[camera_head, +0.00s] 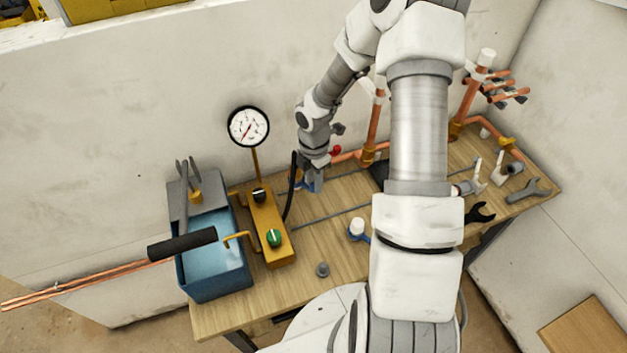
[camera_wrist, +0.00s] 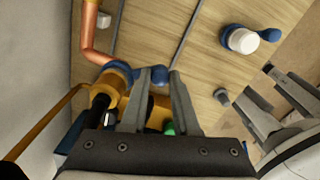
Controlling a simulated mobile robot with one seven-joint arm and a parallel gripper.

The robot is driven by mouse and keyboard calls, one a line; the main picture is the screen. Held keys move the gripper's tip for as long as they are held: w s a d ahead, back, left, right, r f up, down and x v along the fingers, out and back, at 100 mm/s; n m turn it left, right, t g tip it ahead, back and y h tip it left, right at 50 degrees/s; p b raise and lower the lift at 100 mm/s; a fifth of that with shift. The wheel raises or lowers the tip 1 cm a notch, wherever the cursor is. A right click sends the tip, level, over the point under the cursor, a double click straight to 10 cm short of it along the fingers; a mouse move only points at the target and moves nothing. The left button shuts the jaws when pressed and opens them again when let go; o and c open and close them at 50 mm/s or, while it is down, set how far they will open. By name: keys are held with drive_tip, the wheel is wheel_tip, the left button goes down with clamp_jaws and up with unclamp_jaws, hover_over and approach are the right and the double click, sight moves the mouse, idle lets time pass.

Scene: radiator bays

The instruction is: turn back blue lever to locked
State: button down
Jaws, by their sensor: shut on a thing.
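The blue lever (camera_wrist: 156,76) shows in the wrist view as a rounded blue arm reaching from a blue ring fitting (camera_wrist: 118,70) on the copper pipe. My gripper (camera_wrist: 161,75) has one finger on each side of its end and is shut on it. In the head view my gripper (camera_head: 314,184) is low over the bench, just right of the yellow pump body (camera_head: 265,220). A little blue (camera_head: 296,182) shows beside it there. The fingers hide part of the lever, so I cannot tell its exact angle.
A pressure gauge (camera_head: 248,127) stands on the pump. The blue water tank (camera_head: 212,262) is to its left, with a black-gripped handle (camera_head: 182,244) across it. A white-capped blue fitting (camera_head: 357,228) and a grey fitting (camera_head: 322,269) sit on the bench. Copper pipes (camera_head: 375,130) rise behind.

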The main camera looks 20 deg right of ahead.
drive_tip(key=c, duration=0.7)
unclamp_jaws()
drive_tip(key=shift+o, duration=0.2)
wheel_tip(320, 180, up, 18)
drive_tip(key=shift+f+p, duration=0.25)
drive_tip(key=shift+p, duration=0.1)
